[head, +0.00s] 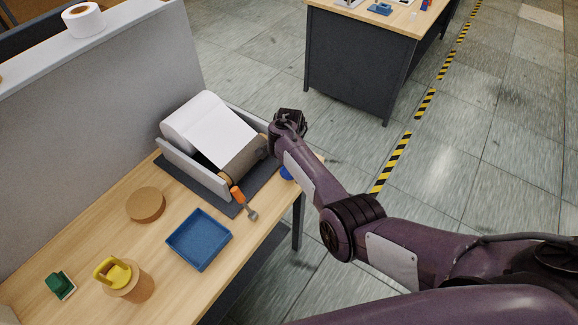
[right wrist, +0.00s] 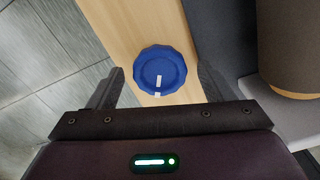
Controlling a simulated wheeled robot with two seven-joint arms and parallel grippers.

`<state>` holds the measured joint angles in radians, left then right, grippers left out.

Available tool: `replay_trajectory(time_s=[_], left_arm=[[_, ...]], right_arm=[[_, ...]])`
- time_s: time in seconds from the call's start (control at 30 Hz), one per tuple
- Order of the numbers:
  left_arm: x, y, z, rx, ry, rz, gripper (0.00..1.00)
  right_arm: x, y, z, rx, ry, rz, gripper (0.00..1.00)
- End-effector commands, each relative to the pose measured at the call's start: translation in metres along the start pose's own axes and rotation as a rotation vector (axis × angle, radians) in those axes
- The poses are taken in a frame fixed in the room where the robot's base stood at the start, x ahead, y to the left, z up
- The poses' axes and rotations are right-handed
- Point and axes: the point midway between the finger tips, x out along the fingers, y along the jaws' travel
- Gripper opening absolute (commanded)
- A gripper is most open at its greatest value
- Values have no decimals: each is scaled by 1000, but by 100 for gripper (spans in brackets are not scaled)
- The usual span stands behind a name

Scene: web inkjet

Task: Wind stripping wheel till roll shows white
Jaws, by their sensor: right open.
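The blue wheel (right wrist: 160,70), a scalloped knob with a white mark on its face, sits near the table edge in the right wrist view. In the head view only a sliver of the wheel (head: 286,173) shows, mostly hidden by my arm. The roll (head: 243,158) is brown, with a white web (head: 217,127) running to it from a white roll behind, between grey side plates. My right gripper (right wrist: 160,78) is open, its fingers on either side of the wheel; contact cannot be told. It also shows in the head view (head: 289,122). My left gripper is out of view.
On the table (head: 112,238) are an orange-handled scraper (head: 239,198), an empty blue tray (head: 199,239), a brown disc (head: 146,204), a yellow-handled item on a cork-coloured cylinder (head: 118,274) and a green-topped item (head: 59,284). A grey panel (head: 80,130) stands behind.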

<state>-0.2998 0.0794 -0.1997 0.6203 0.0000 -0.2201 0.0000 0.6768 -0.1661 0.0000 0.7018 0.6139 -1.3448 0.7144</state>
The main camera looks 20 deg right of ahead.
Motion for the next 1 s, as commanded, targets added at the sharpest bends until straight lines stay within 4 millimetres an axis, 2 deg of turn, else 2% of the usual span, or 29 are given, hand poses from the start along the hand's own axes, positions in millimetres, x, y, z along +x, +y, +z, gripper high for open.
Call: replay_trajectory(time_s=[0.13, 0.5, 0.67, 1.0], left_arm=[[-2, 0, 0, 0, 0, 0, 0], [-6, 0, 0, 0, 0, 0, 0], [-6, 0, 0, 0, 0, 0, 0], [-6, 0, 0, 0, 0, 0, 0]], right_arm=[[-12, -1, -1, 0, 3, -2, 74], [-69, 0, -2, 0, 4, -2, 74], [-78, 0, 0, 0, 1, -1, 74], [-78, 0, 0, 0, 0, -1, 74]])
